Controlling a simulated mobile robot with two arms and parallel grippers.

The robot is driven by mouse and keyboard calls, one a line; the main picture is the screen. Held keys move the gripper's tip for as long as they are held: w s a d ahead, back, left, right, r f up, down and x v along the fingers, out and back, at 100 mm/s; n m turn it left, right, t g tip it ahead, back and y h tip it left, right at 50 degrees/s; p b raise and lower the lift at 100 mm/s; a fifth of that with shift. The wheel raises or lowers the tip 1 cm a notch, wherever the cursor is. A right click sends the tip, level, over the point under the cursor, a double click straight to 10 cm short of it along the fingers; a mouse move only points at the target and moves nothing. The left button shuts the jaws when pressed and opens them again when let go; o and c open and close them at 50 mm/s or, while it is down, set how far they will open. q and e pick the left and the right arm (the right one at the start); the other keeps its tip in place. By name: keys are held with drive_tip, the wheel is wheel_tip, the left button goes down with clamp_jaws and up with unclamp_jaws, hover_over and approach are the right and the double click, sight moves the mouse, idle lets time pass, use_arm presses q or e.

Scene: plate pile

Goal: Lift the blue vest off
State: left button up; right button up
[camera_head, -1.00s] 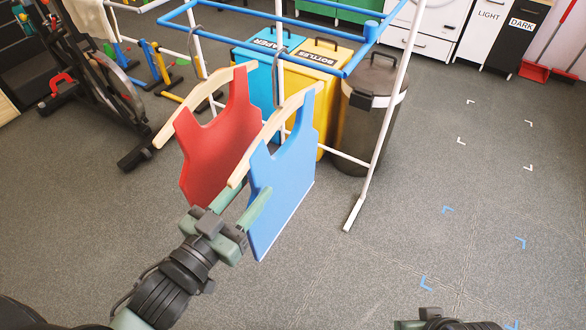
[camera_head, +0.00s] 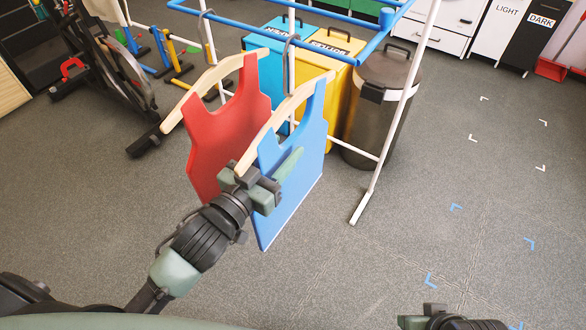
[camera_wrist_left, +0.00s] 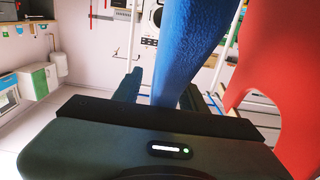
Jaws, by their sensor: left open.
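The blue vest (camera_head: 303,165) hangs from a wooden hanger (camera_head: 290,104) on the blue rail (camera_head: 285,28). My left gripper (camera_head: 272,178) is at the vest's near edge, below the hanger. One green finger lies in front of the vest's face; the other is hidden behind it. In the left wrist view the blue vest (camera_wrist_left: 195,50) stands between the open fingers, and contact cannot be told. The red vest (camera_head: 228,125) hangs just left of the blue one, close to the gripper.
Behind the vests stand a blue bin (camera_head: 268,65), a yellow bin (camera_head: 325,90) and a dark round bin (camera_head: 378,110). The rack's white leg (camera_head: 385,150) slants down to the right of the vests. An exercise bike (camera_head: 110,75) stands at the left. The floor at front right is clear.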

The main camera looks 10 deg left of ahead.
use_arm(q)
clamp_jaws()
idle(1.4)
